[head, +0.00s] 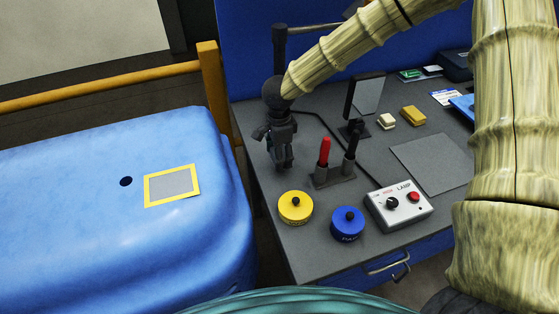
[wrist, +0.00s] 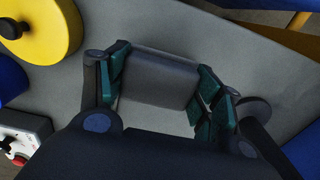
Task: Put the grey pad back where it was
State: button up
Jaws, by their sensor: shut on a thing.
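My gripper (head: 282,163) is over the left part of the grey table, behind the yellow disc. In the wrist view my gripper (wrist: 165,88) is shut on a dark grey, smooth, rounded block, which looks like the grey pad (wrist: 165,75), with a finger on each side. In the head view the fingers mostly hide what they hold. A yellow-bordered rectangle with a grey middle (head: 172,186) lies on the blue padded surface (head: 80,215) at the left. I cannot tell the held pad's exact height above the table.
A yellow disc (head: 296,207), a blue disc (head: 348,223) and a lamp box (head: 399,205) stand along the front. A holder with a red-handled tool (head: 324,152) and a mirror (head: 366,96) are right of my gripper. A flat grey sheet (head: 425,162) lies farther right.

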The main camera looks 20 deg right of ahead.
jog(key=shift+w+f, duration=0.25)
jog(key=shift+f, duration=0.2)
jog(key=shift+s+d+f, duration=0.1)
jog(key=shift+s+f, duration=0.15)
jog(key=shift+f, duration=0.2)
jog(key=shift+w+f+p, duration=0.15)
jog(key=shift+f+p, duration=0.35)
jog(key=shift+f, duration=0.85)
jog(key=shift+s, duration=0.2)
jog(key=o, duration=1)
jog(key=shift+w+f, duration=0.1)
notch_tip(320, 180, up, 12)
jog(key=shift+r+b, duration=0.2)
jog(key=shift+b, duration=1)
